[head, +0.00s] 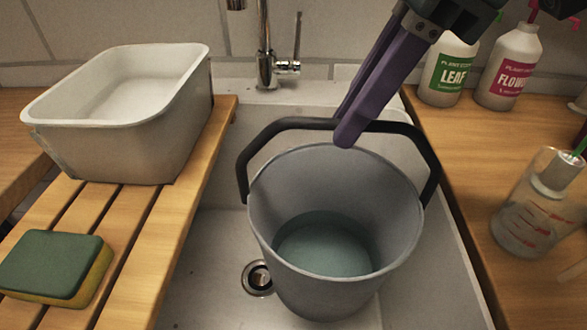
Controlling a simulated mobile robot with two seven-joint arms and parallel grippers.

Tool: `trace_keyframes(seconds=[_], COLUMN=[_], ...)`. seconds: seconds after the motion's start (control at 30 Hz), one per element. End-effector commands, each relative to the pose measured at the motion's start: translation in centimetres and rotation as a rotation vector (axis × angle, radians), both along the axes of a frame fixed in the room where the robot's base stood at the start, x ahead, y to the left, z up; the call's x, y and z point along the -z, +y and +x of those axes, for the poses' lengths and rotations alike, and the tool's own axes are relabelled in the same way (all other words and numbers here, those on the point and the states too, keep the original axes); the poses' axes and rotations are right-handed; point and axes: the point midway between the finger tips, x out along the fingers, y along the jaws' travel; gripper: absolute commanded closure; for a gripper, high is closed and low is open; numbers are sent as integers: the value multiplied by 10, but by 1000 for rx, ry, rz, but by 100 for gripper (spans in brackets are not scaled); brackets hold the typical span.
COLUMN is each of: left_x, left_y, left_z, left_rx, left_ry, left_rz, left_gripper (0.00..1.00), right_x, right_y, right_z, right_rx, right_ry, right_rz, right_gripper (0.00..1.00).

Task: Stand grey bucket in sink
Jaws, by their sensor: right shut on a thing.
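The grey bucket (395,215) is in the white sink (215,265), upright or nearly so, with some bluish water inside. I cannot tell whether its base touches the sink floor. Its black handle (290,124) stands up over the rim. My right gripper (347,135) comes down from the top right, its purple fingers shut on the handle near the middle of its top bar. My left gripper is not in view.
A slatted wooden board (185,215) on the left bears a white basin (120,140) and a green-yellow sponge (52,265). A tap (265,60) stands behind the sink. Bottles (449,70) and a measuring jug (530,225) stand on the right counter (440,140).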

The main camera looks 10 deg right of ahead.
Motion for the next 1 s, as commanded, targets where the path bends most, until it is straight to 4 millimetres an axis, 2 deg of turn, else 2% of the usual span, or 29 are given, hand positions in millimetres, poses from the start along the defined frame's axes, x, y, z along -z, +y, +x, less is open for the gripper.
trace_keyframes(seconds=[0.03,0.13,0.23,0.6,0.7,0.8,1.0], left_x=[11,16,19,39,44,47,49], left_y=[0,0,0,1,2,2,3], left_z=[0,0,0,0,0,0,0], left_rx=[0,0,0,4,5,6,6], left_ry=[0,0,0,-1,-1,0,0], left_rz=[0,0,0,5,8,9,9], left_gripper=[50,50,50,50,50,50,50], right_x=[3,6,22,114,133,146,158], right_y=[0,0,0,0,0,0,0], right_z=[1,0,-1,-1,-1,0,0], right_rx=[0,0,1,2,2,1,0], right_ry=[-8,-4,1,3,0,-2,-3], right_rz=[2,1,1,0,1,0,1], right_gripper=[100,100,100,100,100,100,100])
